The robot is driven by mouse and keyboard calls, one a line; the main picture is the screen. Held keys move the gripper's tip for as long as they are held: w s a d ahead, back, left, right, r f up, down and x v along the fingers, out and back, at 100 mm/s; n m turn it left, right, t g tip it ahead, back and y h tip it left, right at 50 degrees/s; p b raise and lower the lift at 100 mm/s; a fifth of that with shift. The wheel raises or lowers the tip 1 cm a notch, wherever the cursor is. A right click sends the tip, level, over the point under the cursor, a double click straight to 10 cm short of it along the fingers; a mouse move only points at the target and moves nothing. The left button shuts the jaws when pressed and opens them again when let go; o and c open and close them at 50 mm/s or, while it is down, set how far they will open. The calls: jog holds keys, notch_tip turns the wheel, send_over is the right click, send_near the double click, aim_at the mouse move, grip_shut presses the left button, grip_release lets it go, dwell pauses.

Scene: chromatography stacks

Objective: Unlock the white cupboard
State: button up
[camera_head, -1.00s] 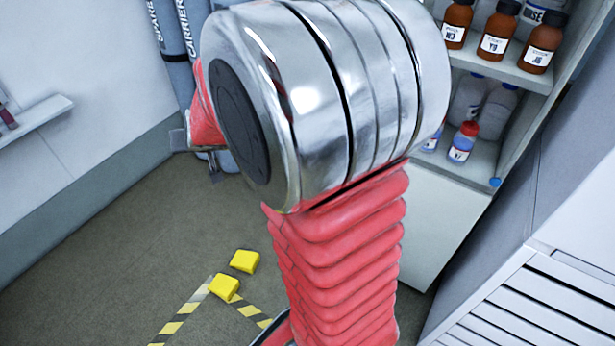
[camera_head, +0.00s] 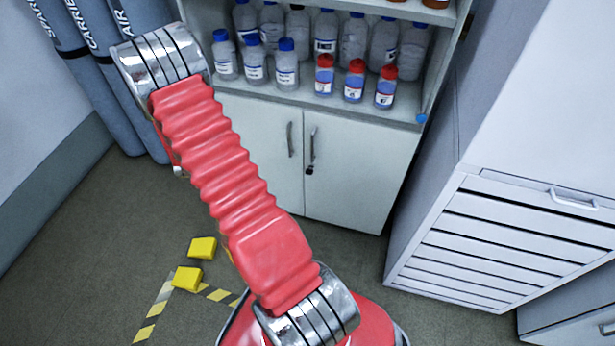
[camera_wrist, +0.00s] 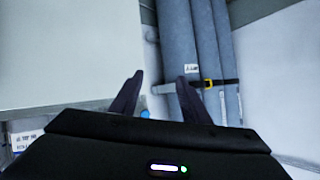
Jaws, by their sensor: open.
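The white cupboard (camera_head: 360,170) stands at the back in the head view, with two shut doors below open shelves. Each door has an upright handle, and a small dark lock (camera_head: 310,169) sits under the right door's handle (camera_head: 312,145). Whether a key is in the lock is too small to tell. My arm crosses in front of the left door and hides part of it. My gripper (camera_wrist: 158,92) is open and empty in the wrist view, its dark fingers pointing towards grey cylinders. The lock does not show in the wrist view.
Several bottles (camera_head: 287,65) stand on the shelves above the doors. Grey gas cylinders (camera_head: 95,75) stand at the left. A grey drawer cabinet (camera_head: 480,240) stands to the right. Yellow blocks (camera_head: 202,247) and striped tape mark the floor, which is clear before the cupboard.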

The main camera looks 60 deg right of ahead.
jog(key=s+d+f+m+g+h, duration=0.1)
jog(key=s+d+f+m+h, duration=0.1)
jog(key=s+d+f, duration=0.55)
jog(key=m+g+h, duration=0.2)
jog(key=g+h, duration=0.3)
jog(key=h, duration=0.2)
send_near(309, 174)
jog(key=a, duration=0.5)
jog(key=shift+s+d, duration=0.25)
jog(key=shift+s, duration=0.05)
jog(key=d, duration=0.4)
jog(key=w+d, duration=0.1)
jog(key=d, duration=0.4)
jog(key=w+d, duration=0.1)
jog(key=d, duration=0.3)
jog(key=shift+w+d, duration=0.1)
jog(key=shift+d, duration=0.2)
jog(key=c, duration=1.1)
